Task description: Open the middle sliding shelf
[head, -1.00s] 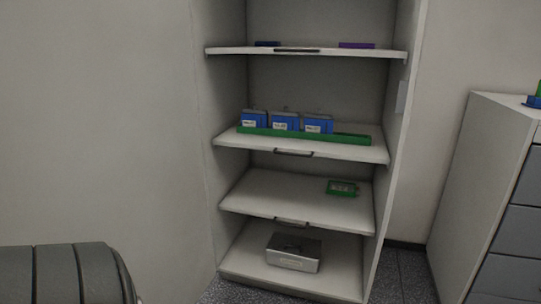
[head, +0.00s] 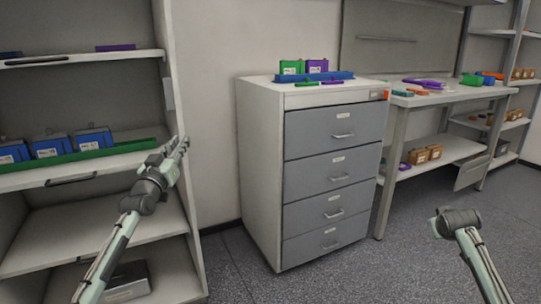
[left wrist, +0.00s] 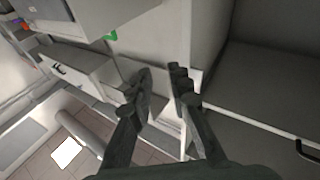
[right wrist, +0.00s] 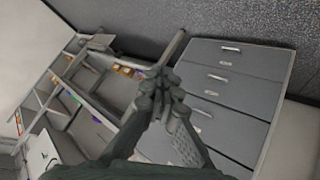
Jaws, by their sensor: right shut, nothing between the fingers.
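The middle sliding shelf (head: 20,182) is in the cabinet at the left of the head view. It has a dark bar handle (head: 71,180) on its front edge. On it lies a green tray (head: 100,154) with several blue boxes (head: 50,146). The shelf looks flush with the cabinet front. My left gripper (head: 181,143) is raised in front of the cabinet's right side, to the right of the handle and apart from it. In the left wrist view (left wrist: 162,72) its fingers are apart with nothing between them. My right gripper's fingers meet, empty, in the right wrist view (right wrist: 164,82).
A grey drawer cabinet (head: 262,165) stands right of the shelf cabinet, with bins on top. A workbench (head: 450,98) and open rack (head: 517,70) stand farther right. A lower shelf (head: 70,243) and a metal box (head: 128,282) are below. The floor (head: 350,275) in front is clear.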

